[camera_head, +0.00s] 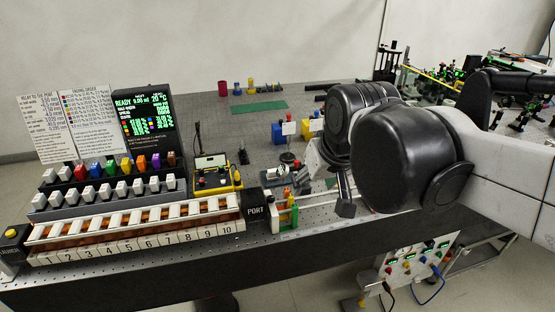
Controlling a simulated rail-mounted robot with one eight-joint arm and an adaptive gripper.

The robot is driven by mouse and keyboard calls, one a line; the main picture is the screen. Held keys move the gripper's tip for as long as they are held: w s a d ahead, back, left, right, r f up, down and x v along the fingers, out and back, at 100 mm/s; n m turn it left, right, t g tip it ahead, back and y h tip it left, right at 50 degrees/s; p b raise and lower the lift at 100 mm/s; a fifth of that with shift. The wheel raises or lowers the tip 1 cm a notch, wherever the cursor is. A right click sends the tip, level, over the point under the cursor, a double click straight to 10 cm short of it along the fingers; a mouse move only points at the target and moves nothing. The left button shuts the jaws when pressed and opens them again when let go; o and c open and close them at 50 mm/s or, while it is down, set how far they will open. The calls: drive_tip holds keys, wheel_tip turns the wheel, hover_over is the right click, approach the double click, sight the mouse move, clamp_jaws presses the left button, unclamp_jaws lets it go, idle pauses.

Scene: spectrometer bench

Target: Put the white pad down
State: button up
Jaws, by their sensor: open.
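My gripper (344,207) hangs over the bench to the right of the PORT block, mostly hidden behind my black wrist joint. One dark finger shows pointing down, and the jaws are open. I cannot tell a white pad between the fingers. A small pale flat panel (209,161) stands at the back of a yellow and black box (217,181), left of my gripper. I cannot tell whether it is the white pad.
A numbered rack (140,238) with white blocks lies along the front left edge. The PORT block (256,211) stands at its right end. Colored caps and a green-lettered display (145,117) stand behind.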

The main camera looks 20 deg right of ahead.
drive_tip(key=s+f+t, duration=0.1)
drive_tip(key=s+f, duration=0.3)
drive_tip(key=s, duration=0.3)
idle(1.1)
drive_tip(key=shift+c, duration=1.1)
drive_tip(key=shift+w, duration=0.1)
